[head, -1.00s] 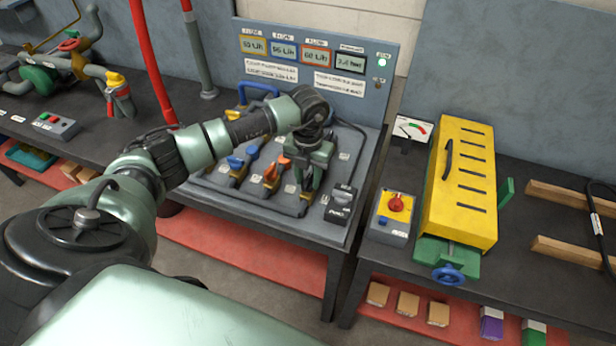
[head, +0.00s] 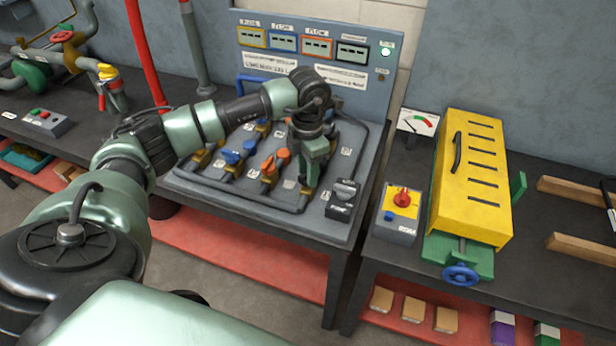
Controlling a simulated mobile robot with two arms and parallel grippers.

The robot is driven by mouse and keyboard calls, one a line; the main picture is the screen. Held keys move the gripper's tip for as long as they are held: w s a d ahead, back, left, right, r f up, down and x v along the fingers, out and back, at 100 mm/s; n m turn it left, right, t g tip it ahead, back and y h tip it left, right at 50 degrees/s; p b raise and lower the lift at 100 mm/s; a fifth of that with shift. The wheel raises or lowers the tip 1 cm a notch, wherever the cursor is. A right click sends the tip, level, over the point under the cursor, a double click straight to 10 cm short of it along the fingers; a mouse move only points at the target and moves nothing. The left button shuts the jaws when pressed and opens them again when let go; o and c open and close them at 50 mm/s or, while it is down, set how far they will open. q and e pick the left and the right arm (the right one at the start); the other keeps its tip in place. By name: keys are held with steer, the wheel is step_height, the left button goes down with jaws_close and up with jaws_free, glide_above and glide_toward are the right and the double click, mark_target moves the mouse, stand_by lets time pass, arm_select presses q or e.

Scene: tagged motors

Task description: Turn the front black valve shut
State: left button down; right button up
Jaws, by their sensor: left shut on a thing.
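My left gripper (head: 312,172) points down at the right end of the front row of valves on the grey bench panel (head: 240,192). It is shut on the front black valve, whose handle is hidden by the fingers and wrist. The brass body of that valve (head: 307,193) shows just under the fingertips. To its left stand a valve with an orange handle (head: 275,162) and one with a blue handle (head: 238,151). My right gripper is not in view.
A black switch box (head: 342,199) sits close to the right of the gripper. Behind stands a board with display windows (head: 317,47) showing dashes. A grey box with a red knob (head: 400,212) and a yellow slotted cover (head: 472,180) are on the right bench.

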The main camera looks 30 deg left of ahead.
arm_select(q)
steer(key=m+b, duration=0.3)
steer(key=m, duration=0.2)
steer(key=shift+w+m+b, duration=0.1)
steer(key=shift+m+b, duration=0.2)
steer(key=shift+b, duration=0.1)
steer(key=shift+r+m+b, duration=0.15)
steer(key=shift+m+b, duration=0.9)
steer(key=shift+m, duration=1.05)
steer(key=c, duration=1)
jaws_free()
step_height(320, 180, up, 8)
steer(key=shift+f+b, duration=0.1)
steer(key=shift+b, duration=0.4)
